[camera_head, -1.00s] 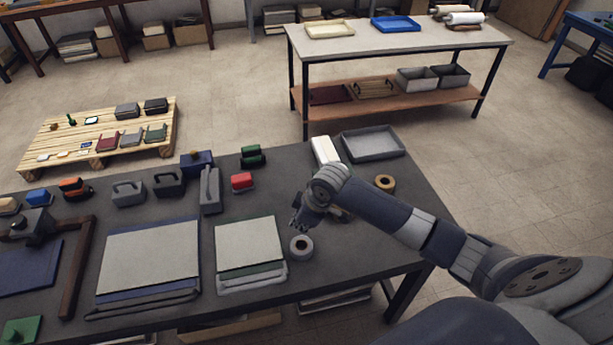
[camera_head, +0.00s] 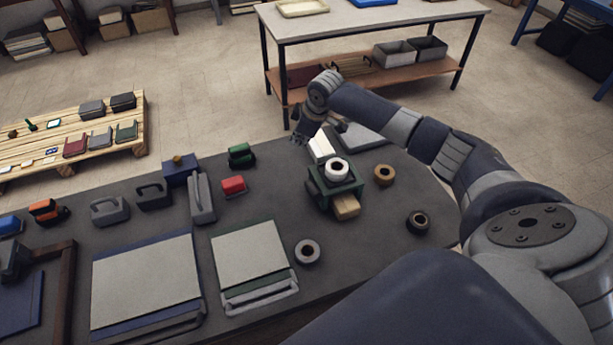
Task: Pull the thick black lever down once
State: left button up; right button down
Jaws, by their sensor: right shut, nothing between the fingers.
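My right gripper (camera_head: 312,126) is shut and empty. It hangs near the far edge of the dark table, over or just beyond the white block (camera_head: 320,147). Its fingertips are small and dark here. I cannot pick out a thick black lever for certain. A dark device with a handle (camera_head: 153,194) stands at the back of the table, and a dark grey device (camera_head: 14,258) is partly cut off at the left edge. My right gripper is well to the right of both. My left gripper is not in view.
A green device (camera_head: 335,188) with a white roll on top stands on the dark table (camera_head: 250,310). Tape rolls (camera_head: 307,251) lie around it. Stacked sheets (camera_head: 148,280) cover the front. A grey tray (camera_head: 360,136) is at the back right. A pallet (camera_head: 125,146) stands beyond.

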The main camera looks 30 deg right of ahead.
aim_at(314, 191)
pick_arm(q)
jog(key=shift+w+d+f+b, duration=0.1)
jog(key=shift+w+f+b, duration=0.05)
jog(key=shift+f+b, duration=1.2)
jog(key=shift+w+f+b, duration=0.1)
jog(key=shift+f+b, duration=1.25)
pick_arm(e)
jog(key=s+f, duration=0.3)
jog(key=f, duration=0.5)
jog(key=shift+a, duration=0.45)
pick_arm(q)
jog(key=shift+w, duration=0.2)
pick_arm(e)
jog(key=shift+f, duration=0.1)
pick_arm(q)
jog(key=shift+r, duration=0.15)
pick_arm(e)
jog(key=shift+s+f, duration=0.1)
jog(key=shift+f, duration=0.05)
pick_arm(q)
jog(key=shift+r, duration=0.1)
pick_arm(e)
jog(key=shift+s+f, duration=0.1)
jog(key=shift+f, duration=0.15)
